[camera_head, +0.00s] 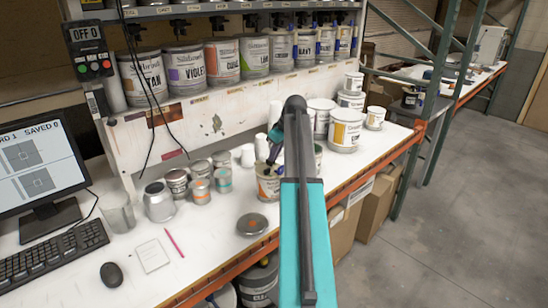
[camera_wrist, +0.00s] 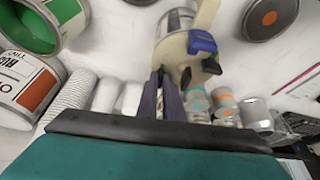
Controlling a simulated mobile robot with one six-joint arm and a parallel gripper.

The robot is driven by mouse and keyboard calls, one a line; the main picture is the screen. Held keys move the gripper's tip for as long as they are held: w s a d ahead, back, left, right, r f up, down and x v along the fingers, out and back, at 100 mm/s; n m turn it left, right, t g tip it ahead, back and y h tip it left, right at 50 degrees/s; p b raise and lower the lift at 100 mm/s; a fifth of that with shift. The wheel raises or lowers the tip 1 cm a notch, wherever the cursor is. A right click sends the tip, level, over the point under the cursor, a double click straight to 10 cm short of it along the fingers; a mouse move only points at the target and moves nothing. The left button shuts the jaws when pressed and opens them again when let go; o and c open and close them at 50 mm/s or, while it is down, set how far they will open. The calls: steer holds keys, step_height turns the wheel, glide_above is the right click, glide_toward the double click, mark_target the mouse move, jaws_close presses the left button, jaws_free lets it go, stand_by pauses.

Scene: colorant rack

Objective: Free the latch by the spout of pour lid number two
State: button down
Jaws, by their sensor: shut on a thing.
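A cream pour lid (camera_wrist: 180,45) sits on a metal can (camera_wrist: 176,20) in the wrist view, with a blue part (camera_wrist: 202,42) and a black lever (camera_wrist: 211,66) on it. A small green piece (camera_wrist: 187,76) shows beside my fingertips. I cannot read a number on the lid. My gripper (camera_wrist: 161,76) has its two dark fingers close together at the lid's near edge, shut on a part of it; the fingers hide which part. In the head view, my gripper (camera_head: 273,153) is over a labelled can (camera_head: 268,185), and my arm partly covers that area.
A grey lid with an orange dot (camera_head: 252,224) lies on the bench in front. Small tins (camera_head: 200,190) stand to the left and white paint cans (camera_head: 345,130) to the right. An open green can (camera_wrist: 35,25) is near on the wrist view's left. A shelf of colorant canisters (camera_head: 185,68) stands behind.

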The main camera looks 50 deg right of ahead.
steer(key=n, duration=0.1)
steer(key=n+y+b, duration=0.1)
steer(key=n, duration=0.1)
steer(key=shift+w+d+f+b, duration=0.1)
steer(key=shift+d+b, duration=0.2)
steer(key=shift+n+g+y+b, duration=0.3)
steer(key=shift+n+y+b, duration=0.35)
steer(key=shift+n, duration=0.85)
steer(key=c, duration=1.9)
jaws_free()
steer(key=shift+r, duration=0.2)
steer(key=b+v, duration=0.4)
steer(key=v, duration=0.9)
steer(key=shift+d+r, duration=0.15)
steer(key=shift+r, duration=0.15)
